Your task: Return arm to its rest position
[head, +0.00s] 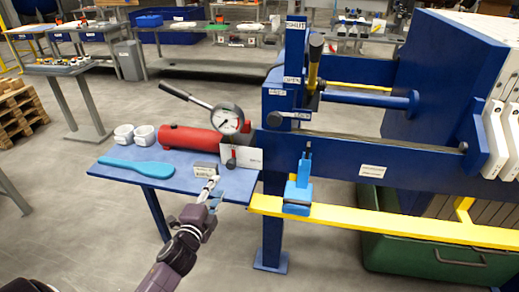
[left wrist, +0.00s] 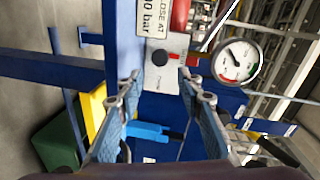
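My left arm comes in from the bottom left of the head view. Its gripper (head: 209,187) is over the front edge of the small blue table (head: 180,176). In the left wrist view the two fingers of the left gripper (left wrist: 159,75) stand apart with nothing held between them. Beyond the fingertips is a black round knob (left wrist: 160,57) on a pale plate. The knob also shows in the head view (head: 231,163), to the right of and beyond the gripper. My right gripper is in neither view.
On the table are a red cylinder (head: 190,138) with a pressure gauge (head: 227,119), a blue paddle (head: 136,166), two white cups (head: 143,134) and a small label block (head: 205,170). The blue press frame (head: 274,190), a yellow rail (head: 385,221) and a blue clamp (head: 298,192) stand right.

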